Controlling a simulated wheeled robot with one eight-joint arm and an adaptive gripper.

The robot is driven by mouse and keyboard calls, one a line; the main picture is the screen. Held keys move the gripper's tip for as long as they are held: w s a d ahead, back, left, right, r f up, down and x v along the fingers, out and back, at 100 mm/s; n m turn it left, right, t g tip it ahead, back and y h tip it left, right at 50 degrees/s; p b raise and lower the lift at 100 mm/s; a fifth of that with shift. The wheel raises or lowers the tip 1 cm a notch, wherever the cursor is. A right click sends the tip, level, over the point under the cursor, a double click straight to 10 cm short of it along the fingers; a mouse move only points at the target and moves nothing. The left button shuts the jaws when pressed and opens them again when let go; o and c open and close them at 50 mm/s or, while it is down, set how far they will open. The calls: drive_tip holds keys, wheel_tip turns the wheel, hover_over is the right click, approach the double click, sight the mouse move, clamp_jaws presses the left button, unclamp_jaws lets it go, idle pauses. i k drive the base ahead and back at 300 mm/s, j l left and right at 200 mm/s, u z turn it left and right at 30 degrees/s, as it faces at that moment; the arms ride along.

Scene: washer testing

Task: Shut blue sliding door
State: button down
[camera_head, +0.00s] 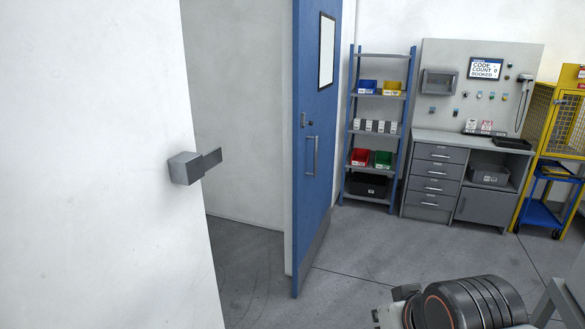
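The blue sliding door (312,215) stands upright in the middle of the view, its face turned to the right. It has a small window panel high up, a lock plate and a grey vertical bar handle (311,156). A wide open gap lies between the door and the white wall (100,170) on the left, so the door is open. A grey block with a flat tab (190,167) sticks out from that wall's edge. Part of my arm shows at the bottom right, apart from the door. My gripper's fingers are not visible.
A blue shelf rack (377,96) with coloured bins stands behind the door on the right. Beside it are a grey workbench (436,152) with a screen, a yellow mesh cabinet and a blue cart (541,214). Grey floor (385,250) before the door is clear.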

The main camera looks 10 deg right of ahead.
sight(317, 24)
drive_tip(key=i+l+z, duration=0.25)
drive_tip(key=i+z, duration=0.15)
drive_tip(key=i, duration=0.65)
drive_tip(key=i+j+z, duration=0.1)
drive_tip(key=i+z, duration=0.35)
drive_tip(key=i, duration=0.6)
drive_tip(key=i+l+u, duration=0.2)
drive_tip(key=i+u, duration=0.2)
drive_tip(key=i, duration=0.25)
drive_tip(key=i+l+u, duration=0.4)
drive_tip(key=i, duration=0.2)
drive_tip(key=i+l+u, duration=0.35)
drive_tip(key=i+l, duration=0.2)
drive_tip(key=l, duration=0.1)
